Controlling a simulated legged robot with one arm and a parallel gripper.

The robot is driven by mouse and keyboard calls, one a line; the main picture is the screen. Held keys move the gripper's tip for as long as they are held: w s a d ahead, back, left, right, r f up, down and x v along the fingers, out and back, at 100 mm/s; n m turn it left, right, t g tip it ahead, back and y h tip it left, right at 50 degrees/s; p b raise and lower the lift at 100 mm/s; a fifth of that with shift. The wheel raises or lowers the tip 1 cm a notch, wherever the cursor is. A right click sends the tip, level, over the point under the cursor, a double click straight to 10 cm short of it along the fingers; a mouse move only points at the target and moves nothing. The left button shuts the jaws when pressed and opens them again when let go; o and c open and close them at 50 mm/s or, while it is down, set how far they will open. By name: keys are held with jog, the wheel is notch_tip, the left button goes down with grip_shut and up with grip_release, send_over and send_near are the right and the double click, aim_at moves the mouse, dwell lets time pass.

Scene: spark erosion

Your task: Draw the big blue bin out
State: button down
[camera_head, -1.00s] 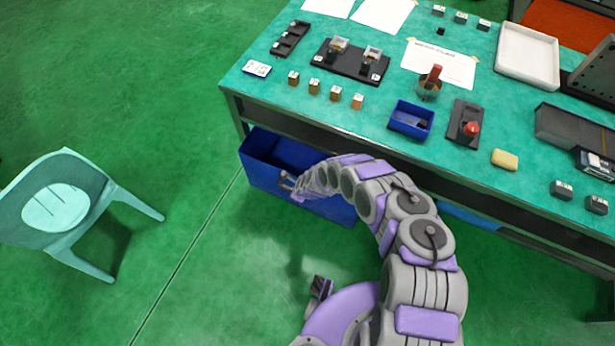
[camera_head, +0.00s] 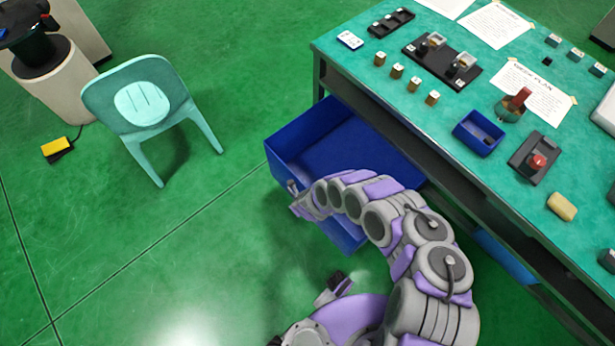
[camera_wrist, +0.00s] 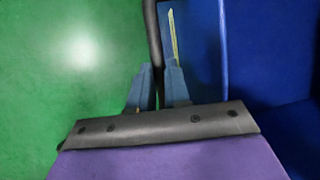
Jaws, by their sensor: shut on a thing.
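The big blue bin (camera_head: 290,142) is an open-topped drawer below the front edge of the green-topped bench. It stands well out from under the bench, and its inside looks empty where I can see it. My gripper (camera_head: 294,196) is at the bin's front face, partly hidden by my arm. In the wrist view my gripper (camera_wrist: 158,85) is shut on a dark bar-like handle (camera_wrist: 152,30), with the bin's blue wall (camera_wrist: 265,50) just to the right. The bin's right part is hidden behind my arm.
A pale green chair (camera_head: 150,105) stands on the floor to the left. The bench top (camera_head: 390,100) holds small blocks, a small blue tray (camera_head: 478,134) and fixtures. Another blue bin (camera_head: 505,255) shows under the bench at right. Floor between chair and bin is clear.

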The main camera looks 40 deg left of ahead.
jog(key=shift+s+a, duration=0.15)
jog(key=shift+s, duration=0.1)
jog(key=c, duration=1.5)
grip_release()
jog(key=o, duration=0.4)
jog(key=shift+a+f, duration=0.3)
jog(key=shift+w+d+r, duration=0.15)
jog(key=shift+d+r, duration=0.1)
jog(key=shift+d, duration=0.05)
jog(key=shift+d+r, duration=0.2)
jog(key=shift+r, duration=0.1)
jog(key=p+v, duration=1.3)
jog(key=v, duration=0.3)
jog(key=shift+a, duration=0.25)
jog(key=shift+r, duration=0.1)
